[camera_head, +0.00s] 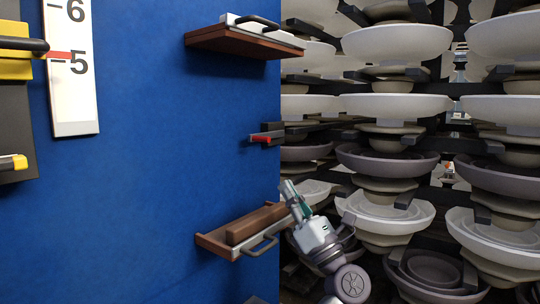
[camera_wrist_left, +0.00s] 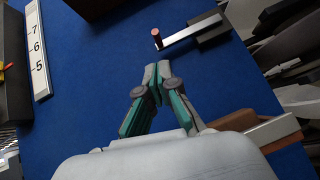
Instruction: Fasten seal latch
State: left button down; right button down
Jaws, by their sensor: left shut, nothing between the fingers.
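A small latch (camera_head: 265,138) with a red handle and dark mount sticks out near the right edge of the blue panel in the head view. In the left wrist view a silver lever (camera_wrist_left: 188,32) with a reddish knob (camera_wrist_left: 156,34) reaches left from a dark mount; it looks like the same latch. My left gripper (camera_head: 288,187) is below the latch in the head view, beside the lower shelf. In the left wrist view its fingertips (camera_wrist_left: 157,73) are together, empty and apart from the knob. My right gripper is not in view.
A lower brown shelf (camera_head: 213,244) with a handle (camera_head: 262,246) is close to my left gripper. An upper shelf (camera_head: 236,42) carries a white piece. A number scale (camera_head: 70,90) and yellow-black parts (camera_head: 18,58) are at left. Insulator stacks (camera_head: 395,105) fill the right.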

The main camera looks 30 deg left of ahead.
pick_arm(q)
jog(key=shift+s+d, duration=0.1)
jog(key=p+x, duration=0.6)
jog(key=x, duration=0.4)
jog(key=shift+r, duration=0.1)
